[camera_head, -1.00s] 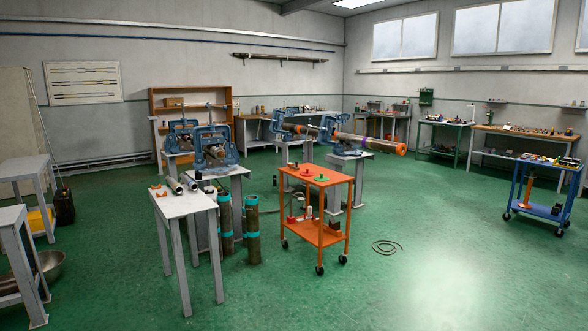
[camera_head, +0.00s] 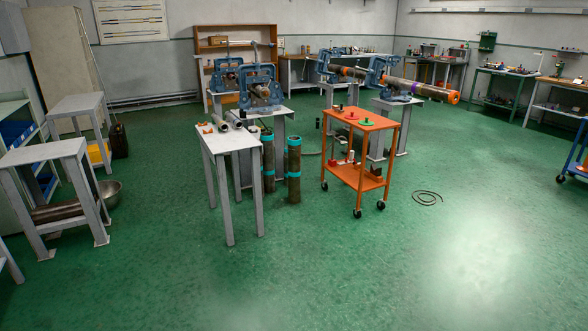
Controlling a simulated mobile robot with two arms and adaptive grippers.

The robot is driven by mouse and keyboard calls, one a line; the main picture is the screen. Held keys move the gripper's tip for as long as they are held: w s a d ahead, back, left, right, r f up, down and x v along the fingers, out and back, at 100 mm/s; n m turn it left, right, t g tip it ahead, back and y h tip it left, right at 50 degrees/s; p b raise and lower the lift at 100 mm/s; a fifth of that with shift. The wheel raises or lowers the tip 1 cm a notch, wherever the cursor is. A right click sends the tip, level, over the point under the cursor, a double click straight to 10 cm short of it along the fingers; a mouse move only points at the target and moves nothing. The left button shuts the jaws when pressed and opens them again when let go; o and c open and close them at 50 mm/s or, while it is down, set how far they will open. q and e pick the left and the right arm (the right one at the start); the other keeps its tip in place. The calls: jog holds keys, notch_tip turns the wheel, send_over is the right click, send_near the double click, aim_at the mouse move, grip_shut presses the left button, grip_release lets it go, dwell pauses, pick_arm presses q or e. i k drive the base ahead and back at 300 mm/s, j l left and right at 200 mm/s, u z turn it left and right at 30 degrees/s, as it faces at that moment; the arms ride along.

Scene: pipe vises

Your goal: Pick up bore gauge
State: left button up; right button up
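I cannot make out the bore gauge for certain at this distance. Small items lie on several surfaces. The white table (camera_head: 229,139) in the middle holds short pipe pieces (camera_head: 218,123) and small orange parts (camera_head: 206,128). The orange cart (camera_head: 366,123) holds red and green round pieces (camera_head: 366,121) on top and small red, white and dark items on its lower shelf. Neither of my grippers is in view.
Blue pipe vises (camera_head: 261,88) stand on pedestals behind the table, one pair holding a long pipe (camera_head: 430,90). Upright pipes (camera_head: 294,170) stand between table and cart. A hose coil (camera_head: 427,198) lies on the floor. Grey stands (camera_head: 60,150) are at left. The front floor is clear.

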aim_at(336, 108)
jog(key=i+z, duration=0.15)
jog(key=i, duration=4)
jog(key=i+z, duration=0.15)
jog(key=i, duration=0.65)
jog(key=i+j, duration=0.2)
jog(key=i, duration=0.65)
jog(key=l+z, duration=0.05)
